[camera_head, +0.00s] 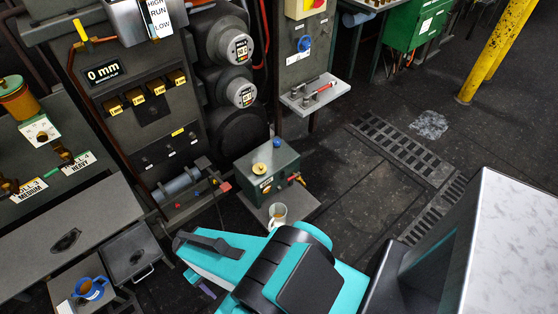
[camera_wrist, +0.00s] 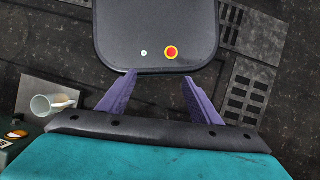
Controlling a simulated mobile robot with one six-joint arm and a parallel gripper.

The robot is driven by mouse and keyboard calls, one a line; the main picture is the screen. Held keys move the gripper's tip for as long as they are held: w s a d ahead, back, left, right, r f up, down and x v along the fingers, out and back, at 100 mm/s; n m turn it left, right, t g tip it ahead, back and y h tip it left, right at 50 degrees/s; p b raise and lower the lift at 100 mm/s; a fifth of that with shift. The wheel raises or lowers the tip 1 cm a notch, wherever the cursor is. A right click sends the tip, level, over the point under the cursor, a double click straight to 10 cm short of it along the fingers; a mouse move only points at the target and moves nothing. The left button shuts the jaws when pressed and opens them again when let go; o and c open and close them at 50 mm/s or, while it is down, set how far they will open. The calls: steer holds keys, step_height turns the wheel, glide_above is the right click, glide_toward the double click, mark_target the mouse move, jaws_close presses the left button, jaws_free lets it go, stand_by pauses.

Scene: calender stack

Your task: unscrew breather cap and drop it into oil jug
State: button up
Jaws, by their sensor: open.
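A round brass-yellow cap (camera_head: 260,168), which looks like the breather cap, sits on top of a dark green box (camera_head: 268,186) near the middle of the head view. A pale handled jug (camera_head: 277,213) with brown contents stands on a plate just in front of the box. It also shows in the wrist view (camera_wrist: 42,106), at left. My gripper (camera_wrist: 160,78) has its two purple fingers spread apart with nothing between them. It is away from both cap and jug. In the head view my arm hides most of the gripper; only a bit of purple shows.
A machine panel (camera_head: 130,95) rises behind at left. Dark floor with grates (camera_head: 405,150) lies open to the right.

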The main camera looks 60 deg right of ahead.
steer(key=w+a+f+m+t+y+b, duration=0.1)
steer(key=w+a+m+t+y+b, duration=0.2)
steer(key=w+m, duration=0.6)
steer(key=w+a+f+m+t+y+b, duration=0.1)
steer(key=w+a+f+m+t+b, duration=0.3)
steer(key=w, duration=0.9)
steer(key=w+d+r+m+t+h+b, duration=0.15)
steer(key=w+d+m+t+b, duration=0.25)
steer(key=w+d+m+b, duration=0.5)
steer(key=w+d+m+t+h+b, duration=0.2)
steer(key=w+d+m+t, duration=0.4)
steer(key=d, duration=0.7)
steer(key=d+f+m+h+b, duration=0.2)
steer(key=d+m+h+b, duration=0.65)
steer(key=d+b, duration=1.5)
steer(key=s+d+f+m+h+b, duration=0.1)
steer(key=s+d+b, duration=0.3)
steer(key=d, duration=0.6)
steer(key=s+d+f+m+g+h+b, duration=0.1)
steer(key=s+d+f+m+h+b, duration=0.1)
steer(key=s+d, duration=0.7)
steer(key=s+d+f+m+g+h+b, duration=0.1)
steer(key=s+d+m+b, duration=0.4)
steer(key=d, duration=0.7)
steer(key=shift+s+d+f+h+b, duration=0.2)
steer(key=shift+s+f+b, duration=0.15)
steer(key=shift+s+f, duration=0.1)
steer(key=shift+s+d+f+h+b, duration=0.15)
steer(key=shift+s+f+h+b, duration=0.05)
steer(key=shift+s+f+b, duration=0.2)
